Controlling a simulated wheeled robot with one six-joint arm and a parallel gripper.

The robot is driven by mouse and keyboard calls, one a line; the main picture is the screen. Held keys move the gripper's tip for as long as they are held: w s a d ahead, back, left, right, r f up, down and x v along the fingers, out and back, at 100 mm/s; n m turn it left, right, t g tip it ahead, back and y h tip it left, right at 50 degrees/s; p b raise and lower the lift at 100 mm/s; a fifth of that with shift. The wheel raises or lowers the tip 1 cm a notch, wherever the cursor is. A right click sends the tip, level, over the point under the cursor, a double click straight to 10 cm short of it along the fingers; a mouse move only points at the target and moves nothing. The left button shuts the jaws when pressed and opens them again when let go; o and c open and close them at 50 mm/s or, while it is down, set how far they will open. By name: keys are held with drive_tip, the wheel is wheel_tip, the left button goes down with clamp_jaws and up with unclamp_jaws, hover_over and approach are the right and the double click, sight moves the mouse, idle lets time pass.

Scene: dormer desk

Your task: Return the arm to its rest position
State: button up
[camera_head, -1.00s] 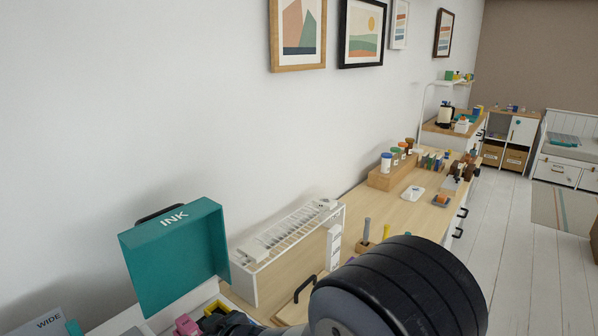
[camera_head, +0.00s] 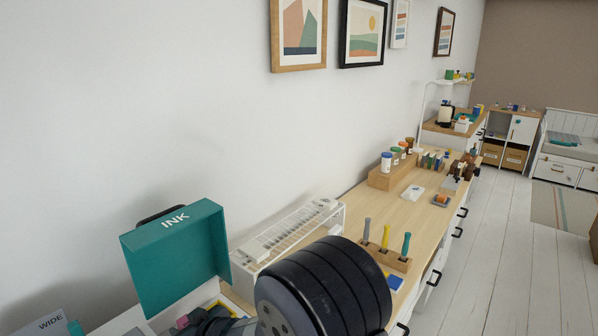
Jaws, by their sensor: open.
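The black rounded joint of my arm fills the lower middle of the head view, in front of the desk (camera_head: 405,215). A dark part of my arm shows at the bottom edge, left of that joint, beside a small pink object (camera_head: 183,321). My gripper's fingers cannot be made out. Nothing held can be seen.
A teal INK box (camera_head: 175,255) stands at left, near a white wire rack (camera_head: 290,238). A wooden holder (camera_head: 398,262) with several upright tools is right of my arm. A wooden block with jars (camera_head: 390,178) stands farther back. The floor (camera_head: 500,260) at right is clear.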

wheel_tip(320, 180, up, 3)
drive_tip(key=shift+s+d+r+p, duration=0.1)
drive_tip(key=shift+p, duration=0.75)
wheel_tip(320, 180, up, 6)
drive_tip(key=p, duration=0.5)
drive_tip(key=shift+f, duration=0.25)
drive_tip(key=shift+f, duration=0.1)
